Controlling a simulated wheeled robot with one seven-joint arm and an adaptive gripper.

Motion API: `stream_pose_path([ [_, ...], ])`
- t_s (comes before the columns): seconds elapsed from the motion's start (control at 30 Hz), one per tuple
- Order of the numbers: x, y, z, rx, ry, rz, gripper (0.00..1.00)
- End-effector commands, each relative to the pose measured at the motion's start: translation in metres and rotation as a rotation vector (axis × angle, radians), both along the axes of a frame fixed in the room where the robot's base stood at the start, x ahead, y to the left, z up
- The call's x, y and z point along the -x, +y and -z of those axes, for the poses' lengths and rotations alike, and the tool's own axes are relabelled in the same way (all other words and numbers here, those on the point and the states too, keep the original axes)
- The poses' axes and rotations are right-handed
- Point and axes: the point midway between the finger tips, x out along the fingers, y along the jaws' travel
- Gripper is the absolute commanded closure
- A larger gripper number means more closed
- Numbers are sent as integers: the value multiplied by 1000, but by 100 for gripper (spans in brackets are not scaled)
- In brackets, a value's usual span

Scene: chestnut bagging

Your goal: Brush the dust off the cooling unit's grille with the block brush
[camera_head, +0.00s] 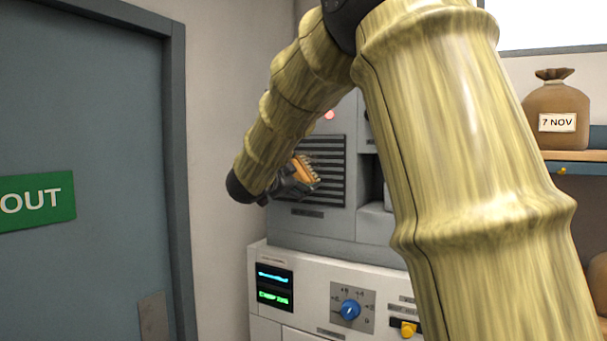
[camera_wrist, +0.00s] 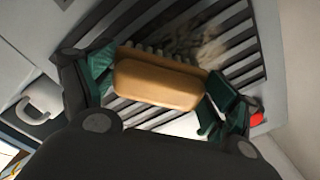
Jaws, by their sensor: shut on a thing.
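The block brush (camera_wrist: 160,82) has a tan wooden back and a row of bristle tufts; in the head view the brush (camera_head: 302,168) shows small beside the grille. My gripper (camera_wrist: 158,88) is shut on the brush, one green-padded finger at each end. In the head view my gripper (camera_head: 297,180) is in front of the grille, partly hidden by my arm. The grille (camera_head: 328,150) has dark horizontal slats on the grey cooling unit (camera_head: 285,222). A greyish dust patch (camera_wrist: 205,42) lies on the slats just beyond the bristles. Whether the bristles touch the slats I cannot tell.
A red light (camera_head: 329,115) glows above the grille. Below is a white panel with a blue dial (camera_head: 350,310) and a yellow switch (camera_head: 405,328). A door (camera_head: 85,120) is at left. A labelled sack (camera_head: 556,112) stands on a shelf at right.

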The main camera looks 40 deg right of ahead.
Motion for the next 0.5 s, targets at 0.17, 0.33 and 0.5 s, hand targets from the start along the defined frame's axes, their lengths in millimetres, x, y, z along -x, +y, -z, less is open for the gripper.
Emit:
stream_pose_path([
  [0.17,-5,2,-1,1,0,-1,32],
  [0.33,-15,5,-1,1,1,-1,32],
  [0.5,-27,9,-1,1,1,-1,32],
])
